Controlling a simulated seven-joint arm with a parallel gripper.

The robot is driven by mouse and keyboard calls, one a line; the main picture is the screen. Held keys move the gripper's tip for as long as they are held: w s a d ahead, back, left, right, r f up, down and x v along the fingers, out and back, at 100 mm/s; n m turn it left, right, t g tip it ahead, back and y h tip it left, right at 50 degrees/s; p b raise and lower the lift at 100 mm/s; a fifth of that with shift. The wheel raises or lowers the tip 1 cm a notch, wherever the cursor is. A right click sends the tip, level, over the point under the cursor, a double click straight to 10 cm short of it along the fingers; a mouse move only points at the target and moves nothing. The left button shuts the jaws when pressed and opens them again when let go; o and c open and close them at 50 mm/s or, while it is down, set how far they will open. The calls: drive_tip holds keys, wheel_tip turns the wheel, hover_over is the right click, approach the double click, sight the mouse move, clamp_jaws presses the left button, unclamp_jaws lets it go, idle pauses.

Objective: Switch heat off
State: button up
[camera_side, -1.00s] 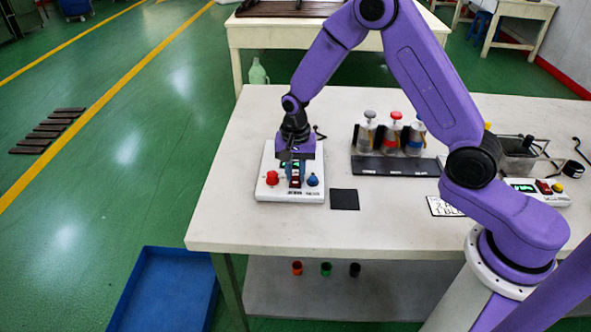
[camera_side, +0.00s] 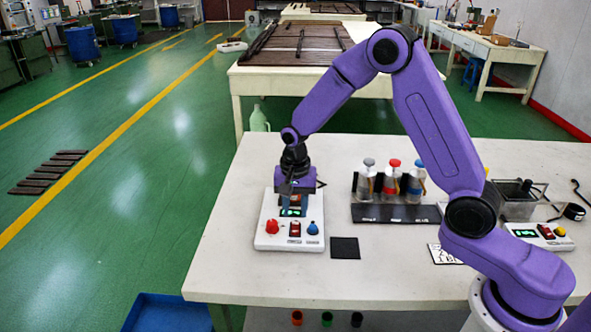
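A white control box (camera_side: 262,241) sits on the near left of the table. It has a red knob (camera_side: 272,227), a dark red rocker switch (camera_side: 295,230), a blue knob (camera_side: 313,228) and a lit green display (camera_side: 293,212). My gripper (camera_side: 292,206) points down over the back of this box, near the display and behind the rocker switch. Its fingers are small and partly merged with the display, so their gap is unclear. A second white box (camera_side: 526,225) at the right has a green display, a red switch and a yellow knob.
A dark rack (camera_side: 395,214) with several bottles stands right of the gripper. A black square pad (camera_side: 345,248) lies beside the box. A metal pot (camera_side: 517,206) stands at the right behind my arm. Bare tabletop (camera_side: 385,275) is free in front.

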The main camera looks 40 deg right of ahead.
sight(295, 227)
wheel_tip(295, 227, up, 13)
idle(0.3)
drive_tip(key=shift+s+r, duration=0.1)
drive_tip(key=s+a+n, duration=0.3)
drive_tip(key=s+n, duration=0.7)
drive_tip(key=s, duration=0.4)
drive_tip(key=s+d+n, duration=0.2)
drive_tip(key=s+n, duration=0.3)
drive_tip(key=s, duration=0.4)
drive_tip(key=s+d+f+n, duration=0.1)
drive_tip(key=s+d+n, duration=0.2)
drive_tip(key=s+n, duration=0.3)
drive_tip(key=s, duration=0.3)
drive_tip(key=shift+s+d+f+n, duration=0.2)
drive_tip(key=shift+d+n, duration=0.1)
drive_tip(key=shift+d, duration=0.05)
